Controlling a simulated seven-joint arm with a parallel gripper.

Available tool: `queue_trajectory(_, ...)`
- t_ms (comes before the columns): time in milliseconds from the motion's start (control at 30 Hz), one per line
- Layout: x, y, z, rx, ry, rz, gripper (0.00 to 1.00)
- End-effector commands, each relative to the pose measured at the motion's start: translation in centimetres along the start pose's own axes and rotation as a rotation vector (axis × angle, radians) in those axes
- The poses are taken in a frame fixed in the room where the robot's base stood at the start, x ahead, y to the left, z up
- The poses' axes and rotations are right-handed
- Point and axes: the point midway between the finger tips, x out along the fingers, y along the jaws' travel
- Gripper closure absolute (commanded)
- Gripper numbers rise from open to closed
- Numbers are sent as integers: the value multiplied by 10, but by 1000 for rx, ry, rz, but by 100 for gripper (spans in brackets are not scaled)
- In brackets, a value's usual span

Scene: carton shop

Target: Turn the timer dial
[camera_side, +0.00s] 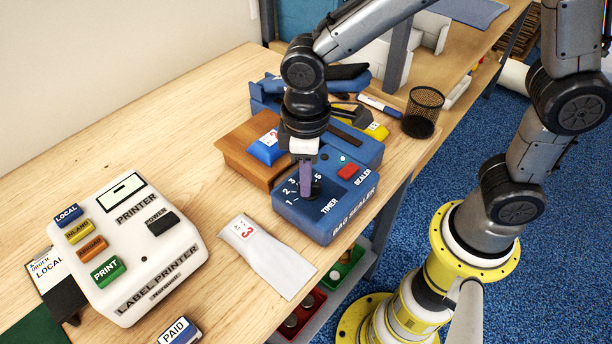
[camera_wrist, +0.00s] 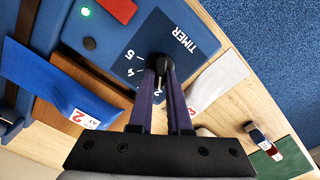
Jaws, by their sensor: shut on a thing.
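The timer dial (camera_wrist: 158,62) is a black knob on the blue bag sealer (camera_side: 340,222), with white numbers around it and the word TIMER beside it. In the side view the dial (camera_side: 313,192) is partly hidden behind my fingers. My gripper (camera_side: 306,190) points down onto the dial from above. In the wrist view the purple fingers of my gripper (camera_wrist: 160,68) are close together with their tips at the dial, shut on it. The dial's pointer is hard to read behind the fingers. A green light (camera_wrist: 88,43) glows on the sealer.
A white label printer (camera_side: 150,250) stands at the left. A flat bag (camera_side: 265,258) marked 3 lies in front of the sealer. A wooden tray (camera_side: 235,150) with a blue bag (camera_side: 266,150) adjoins the sealer's left side. A mesh cup (camera_side: 422,112) stands behind at the right.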

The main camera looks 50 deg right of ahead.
Motion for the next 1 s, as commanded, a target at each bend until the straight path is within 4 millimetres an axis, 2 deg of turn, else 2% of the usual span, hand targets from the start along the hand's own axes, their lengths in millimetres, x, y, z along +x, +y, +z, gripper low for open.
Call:
queue_trajectory(233,-1,0,-1,0,3,0,100)
queue_trajectory(267,-1,0,-1,-1,3,0,82)
queue_trajectory(400,-1,0,0,-1,3,0,57)
queue_trajectory(433,-1,0,0,-1,2,0,54)
queue_trajectory(767,-3,0,-1,-1,3,0,54)
queue_trajectory(867,-12,0,-1,-1,5,1,54)
queue_trajectory(1000,-36,0,-2,-1,8,1,54)
